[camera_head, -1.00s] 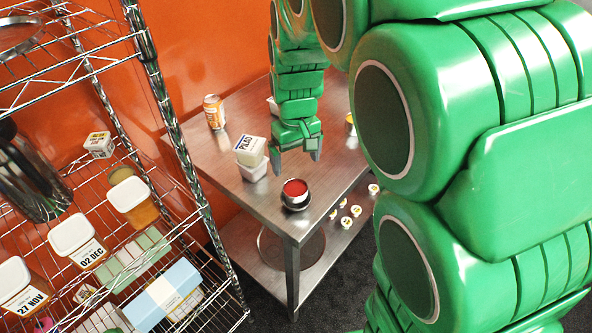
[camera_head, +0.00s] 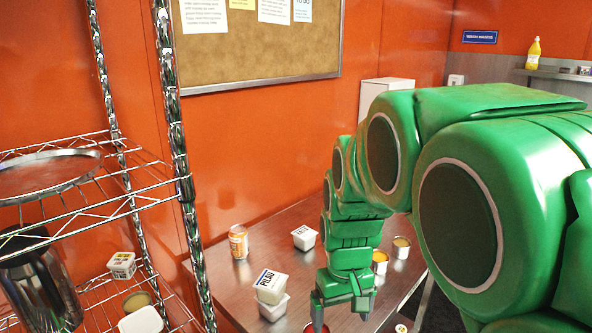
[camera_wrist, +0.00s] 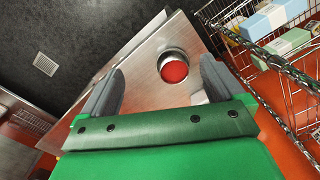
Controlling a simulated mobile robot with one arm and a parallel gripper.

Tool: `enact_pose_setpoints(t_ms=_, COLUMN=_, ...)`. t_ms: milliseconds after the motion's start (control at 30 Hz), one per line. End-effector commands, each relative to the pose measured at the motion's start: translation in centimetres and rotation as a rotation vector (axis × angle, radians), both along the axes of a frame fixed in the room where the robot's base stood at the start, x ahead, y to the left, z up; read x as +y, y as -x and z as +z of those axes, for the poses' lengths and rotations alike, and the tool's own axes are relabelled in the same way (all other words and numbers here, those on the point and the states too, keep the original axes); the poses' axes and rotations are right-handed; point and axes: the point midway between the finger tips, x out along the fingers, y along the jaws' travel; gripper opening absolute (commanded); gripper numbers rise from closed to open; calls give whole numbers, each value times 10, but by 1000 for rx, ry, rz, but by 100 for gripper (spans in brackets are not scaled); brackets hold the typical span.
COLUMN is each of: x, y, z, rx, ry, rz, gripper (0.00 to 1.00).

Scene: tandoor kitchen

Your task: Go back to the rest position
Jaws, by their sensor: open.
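My gripper (camera_wrist: 158,95) is open in the wrist view, with two grey fingers apart and nothing between them that it holds. A round bowl with red contents (camera_wrist: 174,68) sits on the metal table (camera_wrist: 140,98) beyond the fingertips. In the head view my gripper (camera_head: 342,318) points down over the table's front part. The red bowl (camera_head: 314,328) is only partly visible there, at the bottom edge below the gripper. My green arm fills the right side of the head view.
On the table stand stacked tubs labelled PILAU (camera_head: 271,285), an orange can (camera_head: 238,242), a white tub (camera_head: 304,238) and small cups (camera_head: 401,247). A wire shelf (camera_head: 120,205) with a steel jug (camera_head: 38,285) is at the left. A corkboard (camera_head: 260,45) hangs behind.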

Motion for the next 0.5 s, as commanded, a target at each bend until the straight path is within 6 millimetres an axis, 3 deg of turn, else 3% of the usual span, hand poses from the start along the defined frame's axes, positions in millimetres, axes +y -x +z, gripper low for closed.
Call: enact_pose_setpoints(t_ms=500, x=-43, y=131, z=19, rx=68, ry=11, rz=-176, gripper=95)
